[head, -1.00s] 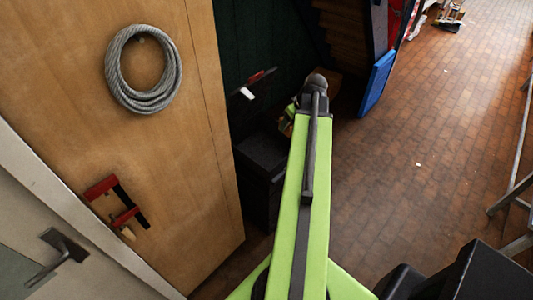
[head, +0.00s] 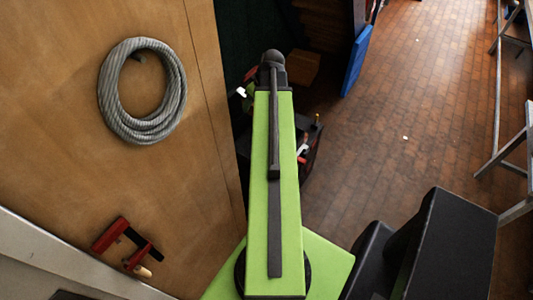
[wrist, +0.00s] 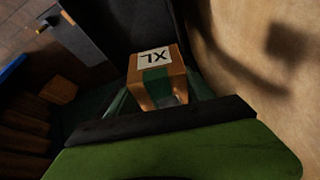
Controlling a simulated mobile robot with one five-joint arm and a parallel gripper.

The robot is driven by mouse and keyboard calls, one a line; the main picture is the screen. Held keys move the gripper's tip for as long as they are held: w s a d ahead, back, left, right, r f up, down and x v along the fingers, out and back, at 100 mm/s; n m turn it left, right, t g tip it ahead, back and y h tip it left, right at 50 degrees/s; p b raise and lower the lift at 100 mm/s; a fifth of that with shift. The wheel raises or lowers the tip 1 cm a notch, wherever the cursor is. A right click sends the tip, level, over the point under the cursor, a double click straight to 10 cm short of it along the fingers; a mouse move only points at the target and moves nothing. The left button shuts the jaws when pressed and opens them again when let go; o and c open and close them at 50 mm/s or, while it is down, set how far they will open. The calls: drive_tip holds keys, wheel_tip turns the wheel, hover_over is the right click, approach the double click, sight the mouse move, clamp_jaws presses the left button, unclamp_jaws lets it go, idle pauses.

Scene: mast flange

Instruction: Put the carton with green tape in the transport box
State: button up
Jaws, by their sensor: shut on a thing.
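The carton with green tape (wrist: 140,68) shows in the wrist view, brown with a white label reading XL on top and a green band down its side. My gripper (wrist: 160,93) is shut on it; the fingers are dark and partly hidden behind my green and black wrist. In the head view my raised green arm covers most of the gripper and carton. I cannot tell for sure which thing is the transport box. A black container (head: 312,150) with small items at its top stands right of my arm, partly hidden by it.
A wooden panel (head: 60,90) with a coiled grey cable (head: 143,90) and a red clamp (head: 127,243) stands close at left. A brown box (head: 303,68) and a blue panel (head: 356,60) are farther back. Brick floor (head: 400,110) is open at right, before metal frames (head: 510,160).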

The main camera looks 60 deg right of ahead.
drive_tip(key=shift+n+y, duration=0.4)
drive_tip(key=shift+n, duration=0.5)
drive_tip(key=d+f+b, duration=0.2)
drive_tip(key=f+b, duration=1.1)
drive_tip(key=s+d+f+b, duration=0.1)
drive_tip(key=d+f+b, duration=0.2)
drive_tip(key=f+b, duration=1)
drive_tip(key=d+f+b, duration=0.3)
drive_tip(key=f+b, duration=1)
drive_tip(key=shift+s+d, duration=0.15)
drive_tip(key=shift+d, duration=0.1)
drive_tip(key=o, duration=1.6)
drive_tip(key=shift+r, duration=0.1)
drive_tip(key=shift+r, duration=0.1)
drive_tip(key=shift+r+p, duration=0.25)
drive_tip(key=shift+p, duration=0.25)
drive_tip(key=p+v, duration=1)
drive_tip(key=v, duration=0.1)
drive_tip(key=shift+s+r+p, duration=0.15)
drive_tip(key=shift+r+p, duration=0.15)
drive_tip(key=shift+p, duration=0.05)
